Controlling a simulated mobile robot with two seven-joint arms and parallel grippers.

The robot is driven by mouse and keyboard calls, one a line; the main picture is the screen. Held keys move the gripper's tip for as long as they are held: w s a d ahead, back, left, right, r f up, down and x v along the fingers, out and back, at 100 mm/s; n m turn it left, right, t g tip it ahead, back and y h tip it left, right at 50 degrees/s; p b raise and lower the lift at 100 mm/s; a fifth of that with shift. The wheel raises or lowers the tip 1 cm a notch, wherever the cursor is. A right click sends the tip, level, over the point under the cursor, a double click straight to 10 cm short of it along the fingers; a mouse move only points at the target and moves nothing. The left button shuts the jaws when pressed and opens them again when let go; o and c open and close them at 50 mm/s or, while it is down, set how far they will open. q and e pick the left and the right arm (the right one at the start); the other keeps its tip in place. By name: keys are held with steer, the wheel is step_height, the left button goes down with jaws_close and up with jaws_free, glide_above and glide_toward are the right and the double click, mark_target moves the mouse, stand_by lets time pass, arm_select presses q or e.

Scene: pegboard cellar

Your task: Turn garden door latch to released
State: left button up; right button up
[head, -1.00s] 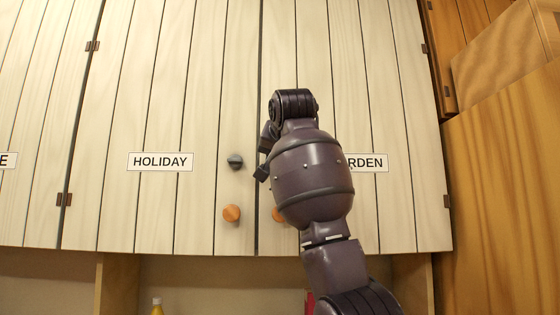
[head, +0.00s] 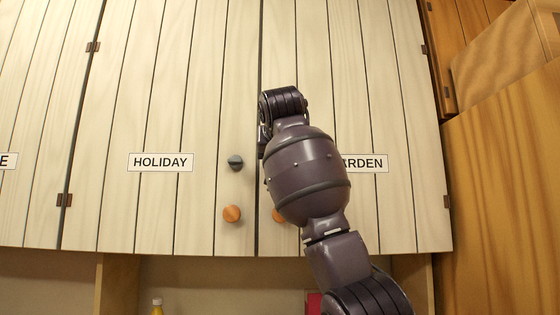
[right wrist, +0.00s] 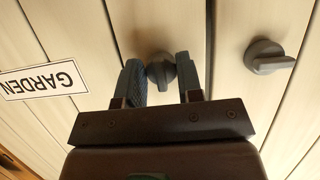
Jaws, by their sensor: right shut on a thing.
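The garden door (head: 345,100) is a pale plank door with a GARDEN label (head: 372,163), partly covered by my right arm in the head view. In the right wrist view its grey latch knob (right wrist: 160,71) sits between the two fingers of my right gripper (right wrist: 160,66), which is shut on it. The label shows upside down at the left there (right wrist: 42,80). In the head view my arm hides the latch and the fingers. How far the latch is turned is hard to tell. My left gripper is not in view.
The HOLIDAY door (head: 160,100) stands directly left, with its own grey latch (head: 235,162), also in the right wrist view (right wrist: 268,57), and an orange knob (head: 232,213). Another orange knob (head: 278,215) is half hidden by my arm. A yellow bottle (head: 157,307) stands below.

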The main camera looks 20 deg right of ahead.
steer(key=o, duration=0.9)
steer(key=shift+s, duration=0.1)
arm_select(q)
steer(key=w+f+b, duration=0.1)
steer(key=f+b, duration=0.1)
steer(key=b, duration=0.1)
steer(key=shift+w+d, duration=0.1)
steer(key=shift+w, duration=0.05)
arm_select(e)
steer(key=v, duration=1)
steer(key=shift+s+r, duration=0.25)
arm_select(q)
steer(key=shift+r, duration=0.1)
